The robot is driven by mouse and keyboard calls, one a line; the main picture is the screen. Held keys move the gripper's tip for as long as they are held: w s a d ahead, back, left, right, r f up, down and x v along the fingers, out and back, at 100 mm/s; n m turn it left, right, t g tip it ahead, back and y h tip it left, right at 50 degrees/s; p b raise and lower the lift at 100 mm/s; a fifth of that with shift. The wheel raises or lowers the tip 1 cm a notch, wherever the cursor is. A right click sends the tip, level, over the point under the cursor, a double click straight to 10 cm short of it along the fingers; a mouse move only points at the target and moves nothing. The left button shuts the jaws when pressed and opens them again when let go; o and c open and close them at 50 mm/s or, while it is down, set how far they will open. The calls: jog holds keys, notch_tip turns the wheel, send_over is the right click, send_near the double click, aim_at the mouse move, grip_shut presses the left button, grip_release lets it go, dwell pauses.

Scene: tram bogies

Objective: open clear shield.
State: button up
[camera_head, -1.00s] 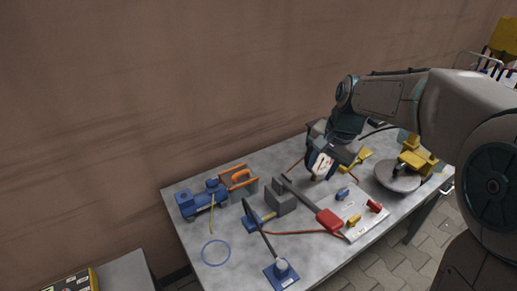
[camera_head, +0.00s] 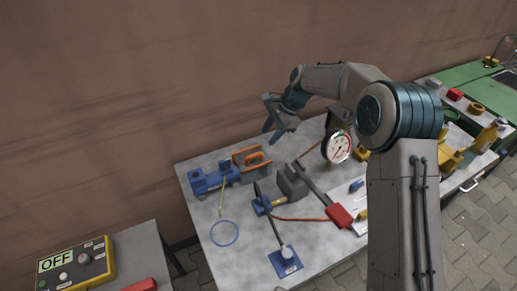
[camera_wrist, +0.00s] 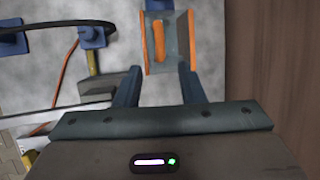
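The clear shield (camera_head: 262,172) looks like a greyish see-through panel with orange bars, standing near the back of the grey table (camera_head: 225,262). In the wrist view the clear shield (camera_wrist: 177,40) lies just beyond my fingertips, with an orange bar on each side. My gripper (camera_head: 272,116) is above and behind the shield in the head view, apart from it. In the wrist view my gripper (camera_wrist: 159,78) has its two fingers spread with nothing between them. I cannot tell whether the shield is open or shut.
A blue vice-like block (camera_head: 210,181) stands left of the shield. A grey block (camera_head: 292,182), a red-handled lever (camera_head: 339,216) and a round gauge (camera_head: 337,147) are to the right. A blue ring (camera_head: 224,233) lies in front. An OFF box (camera_head: 76,266) sits on another table.

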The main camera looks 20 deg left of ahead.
aim_at(256, 154)
jog(key=p+x, duration=0.1)
jog(key=x, duration=0.8)
grip_shut()
